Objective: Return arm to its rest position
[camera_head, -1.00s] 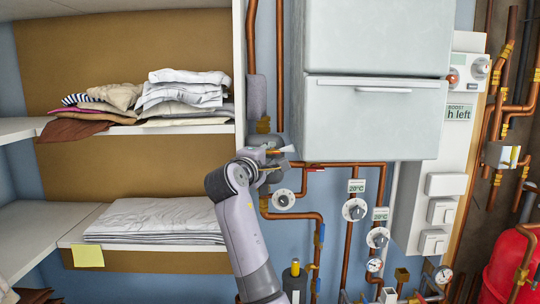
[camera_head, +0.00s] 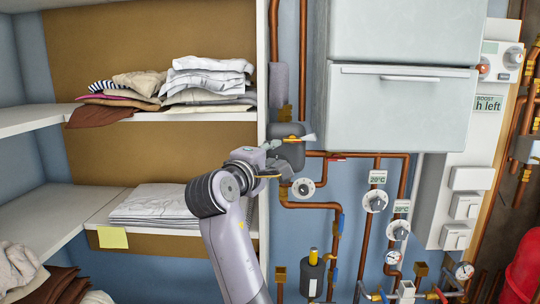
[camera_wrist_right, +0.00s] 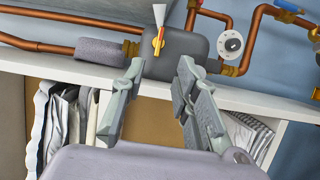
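My right gripper (camera_head: 280,161) is in the middle of the head view, beside a grey valve body (camera_head: 290,153) on the copper pipes. Its fingers are open with nothing between them. In the right wrist view the two fingers (camera_wrist_right: 158,88) are spread apart, and the grey valve body (camera_wrist_right: 186,58) with its silver-and-yellow lever (camera_wrist_right: 159,30) shows beyond them. The gripper looks clear of the lever. My right arm rises from the bottom of the head view, bent at the wrist. My left gripper is not in view.
Shelves with folded laundry (camera_head: 208,80) and a flat white stack (camera_head: 155,203) stand at left, their side panel (camera_head: 263,60) close to my gripper. Copper pipes, dials (camera_head: 303,188) and a grey cabinet (camera_head: 400,110) fill the right.

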